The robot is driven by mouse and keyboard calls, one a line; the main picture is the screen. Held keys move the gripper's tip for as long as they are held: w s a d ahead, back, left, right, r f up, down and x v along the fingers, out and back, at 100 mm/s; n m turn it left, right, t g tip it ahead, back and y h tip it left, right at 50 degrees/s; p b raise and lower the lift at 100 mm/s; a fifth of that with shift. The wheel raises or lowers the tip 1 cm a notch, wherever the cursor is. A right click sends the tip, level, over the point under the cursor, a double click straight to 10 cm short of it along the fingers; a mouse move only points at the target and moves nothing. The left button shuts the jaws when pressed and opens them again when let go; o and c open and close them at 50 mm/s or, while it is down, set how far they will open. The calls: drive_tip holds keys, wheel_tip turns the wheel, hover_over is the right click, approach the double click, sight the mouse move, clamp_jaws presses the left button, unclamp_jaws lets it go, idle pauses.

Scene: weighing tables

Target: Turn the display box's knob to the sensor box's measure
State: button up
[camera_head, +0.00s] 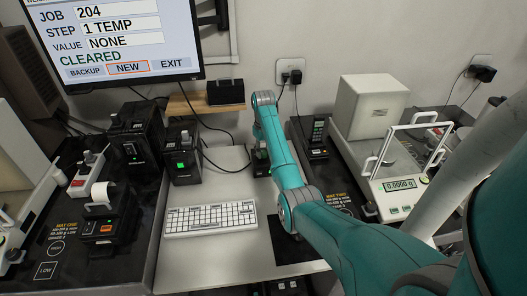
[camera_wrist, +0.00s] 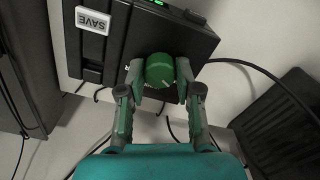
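In the wrist view a green round knob (camera_wrist: 160,70) with a white mark sits on the face of a black box (camera_wrist: 118,42). The box has a white SAVE button (camera_wrist: 93,20) and a small green-lit display (camera_wrist: 195,17), cut by the frame edge and unreadable. My gripper (camera_wrist: 160,76) has one finger on each side of the knob, both appearing to touch it. In the head view a black box with a green light (camera_head: 261,168) is partly hidden behind my arm. Another black box with a green display (camera_head: 181,163) stands left of it; I cannot tell which is the sensor box.
The monitor (camera_head: 125,40) reads job 204, step 1 TEMP, value NONE, CLEARED. A keyboard (camera_head: 210,218) lies on the middle table. A balance (camera_head: 398,187) reading 0.0000 g stands right. A printer (camera_head: 101,225) stands left. Black cables (camera_wrist: 255,75) run beside the box.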

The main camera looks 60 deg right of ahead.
drive_tip(key=o, duration=0.3)
